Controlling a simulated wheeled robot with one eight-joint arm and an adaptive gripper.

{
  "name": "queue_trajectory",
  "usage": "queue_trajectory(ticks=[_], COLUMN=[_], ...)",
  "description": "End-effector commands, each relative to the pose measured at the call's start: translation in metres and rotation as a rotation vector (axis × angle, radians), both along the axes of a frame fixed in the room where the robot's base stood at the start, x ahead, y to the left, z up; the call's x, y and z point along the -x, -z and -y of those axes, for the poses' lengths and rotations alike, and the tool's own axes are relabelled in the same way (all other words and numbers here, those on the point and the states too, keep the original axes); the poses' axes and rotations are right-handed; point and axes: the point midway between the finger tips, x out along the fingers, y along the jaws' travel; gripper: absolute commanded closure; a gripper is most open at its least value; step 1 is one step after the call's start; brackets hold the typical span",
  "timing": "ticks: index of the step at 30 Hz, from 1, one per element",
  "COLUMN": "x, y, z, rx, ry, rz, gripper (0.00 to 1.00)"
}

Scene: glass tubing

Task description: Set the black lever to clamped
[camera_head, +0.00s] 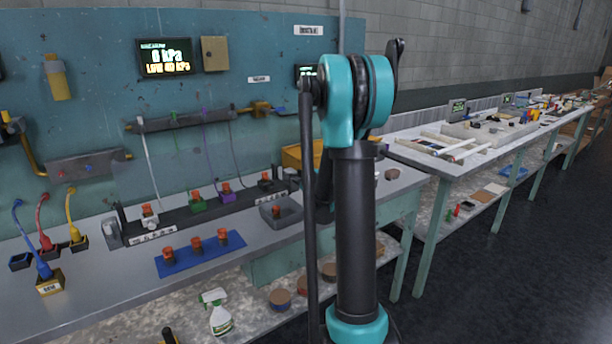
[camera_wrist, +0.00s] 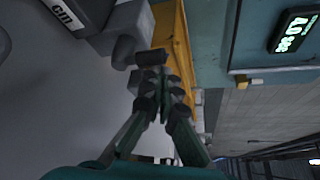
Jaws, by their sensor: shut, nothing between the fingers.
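In the wrist view my gripper (camera_wrist: 164,82) has its two fingers together at the tips, with nothing held between them. A dark grey-black piece (camera_wrist: 150,58), possibly the black lever, lies just beyond the fingertips; I cannot tell whether they touch or how it is set. A grey block (camera_wrist: 128,42) and a dark body with a white label (camera_wrist: 68,14) are beside it. In the head view my arm hides the gripper. The black rail fixture (camera_head: 190,216) stands on the bench left of my arm, but I cannot make out the lever there.
A yellow bin (camera_head: 292,156) stands behind my arm and also shows in the wrist view (camera_wrist: 178,62). A grey tray (camera_head: 281,214) and a blue mat (camera_head: 201,255) with orange-topped pieces lie on the bench. A second bench (camera_head: 425,159) is at the right.

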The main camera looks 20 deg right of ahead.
Motion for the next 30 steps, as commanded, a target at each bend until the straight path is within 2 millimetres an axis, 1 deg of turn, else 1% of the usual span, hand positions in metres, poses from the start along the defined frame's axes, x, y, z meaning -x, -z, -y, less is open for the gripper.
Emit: queue_trajectory(ticks=[25, 30], x=[0.0004, 0.0074], y=[-0.0016, -0.0012], z=[-0.0032, -0.0023], rx=[-0.003, -0.005], ry=[-0.004, -0.004], rz=[0.003, 0.002], gripper=[1.0, 1.0])
